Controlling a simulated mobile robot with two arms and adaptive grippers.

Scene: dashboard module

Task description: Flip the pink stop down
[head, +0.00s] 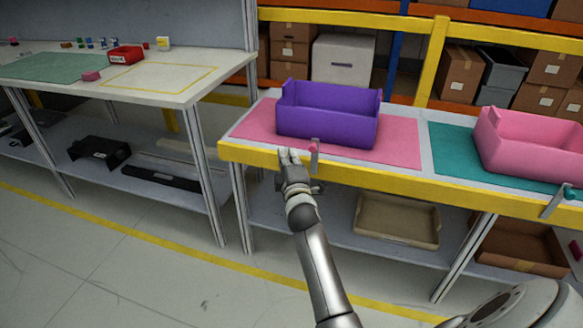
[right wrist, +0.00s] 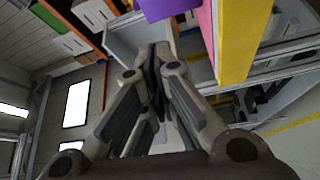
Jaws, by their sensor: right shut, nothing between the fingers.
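The pink stop (head: 314,158) is a small grey upright lever with a pink spot, on the yellow front edge of the right-hand table, in front of the pink mat (head: 400,153). My right gripper (head: 289,153) is at that edge just left of the stop. Its fingers are together and empty. Whether it touches the stop cannot be told. The right wrist view shows the closed fingers (right wrist: 157,55) near the yellow edge; I cannot make out the stop there. My left gripper is not in view.
A purple bin (head: 328,117) stands on the pink mat behind the stop. A pink bin (head: 535,145) stands on the teal mat (head: 455,158), with another grey lever (head: 556,203) at the edge below. A white-topped table (head: 110,88) stands at left. Floor shows between the tables and me.

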